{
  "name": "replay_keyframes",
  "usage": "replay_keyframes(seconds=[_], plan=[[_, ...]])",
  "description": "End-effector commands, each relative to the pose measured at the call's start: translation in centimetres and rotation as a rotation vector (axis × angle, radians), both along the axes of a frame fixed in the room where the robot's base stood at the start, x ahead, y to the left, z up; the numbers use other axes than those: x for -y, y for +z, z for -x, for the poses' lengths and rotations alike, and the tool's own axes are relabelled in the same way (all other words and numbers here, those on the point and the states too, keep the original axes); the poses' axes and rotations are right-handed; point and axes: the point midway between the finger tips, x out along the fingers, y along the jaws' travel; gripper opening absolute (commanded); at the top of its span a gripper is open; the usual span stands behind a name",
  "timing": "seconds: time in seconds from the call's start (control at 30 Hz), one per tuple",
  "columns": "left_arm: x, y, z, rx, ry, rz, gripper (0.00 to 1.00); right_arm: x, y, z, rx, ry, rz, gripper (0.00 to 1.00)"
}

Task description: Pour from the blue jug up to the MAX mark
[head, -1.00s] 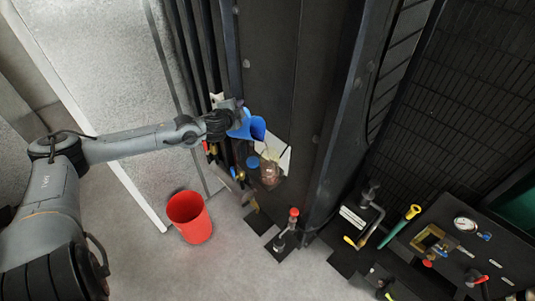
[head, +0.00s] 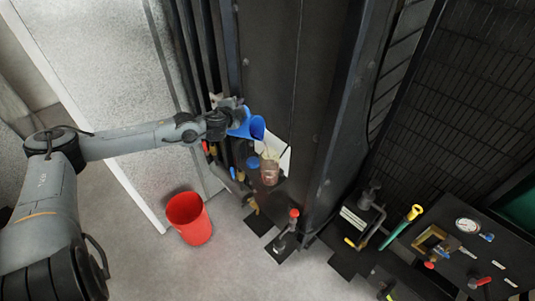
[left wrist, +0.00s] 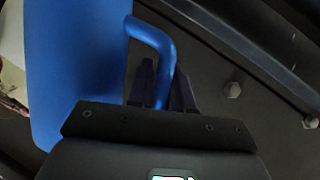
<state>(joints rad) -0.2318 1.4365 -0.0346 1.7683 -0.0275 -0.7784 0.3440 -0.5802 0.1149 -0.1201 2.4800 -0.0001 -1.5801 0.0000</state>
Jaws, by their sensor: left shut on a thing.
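The blue jug (head: 256,127) is held tilted, its wide mouth toward the lower right, beside a dark cabinet. My left gripper (head: 236,116) is at the jug's upper left. In the left wrist view, my left gripper's dark fingers (left wrist: 162,88) are shut on the handle of the blue jug (left wrist: 75,70). Below the mouth stands a see-through container (head: 269,174) with a brownish tint. A faint pale streak shows between mouth and container. The MAX mark and the liquid level are too small to make out. My right gripper is not in view.
A round blue cap (head: 253,162) is just left of the container, with a white panel (head: 285,160) behind it. A red bucket (head: 189,218) stands on the grey floor. Valves and a gauge (head: 467,225) sit at the lower right. The floor around the bucket is clear.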

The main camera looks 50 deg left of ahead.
Motion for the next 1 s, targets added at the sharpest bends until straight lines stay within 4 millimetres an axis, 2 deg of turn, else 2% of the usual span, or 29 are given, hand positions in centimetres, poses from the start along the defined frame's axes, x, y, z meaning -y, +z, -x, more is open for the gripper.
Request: replay_keyframes(seconds=[1.0], plan=[[0.5, 0.5, -0.2, -0.011, 0.0, -0.044, 0.0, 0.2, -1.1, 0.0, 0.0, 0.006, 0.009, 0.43]])
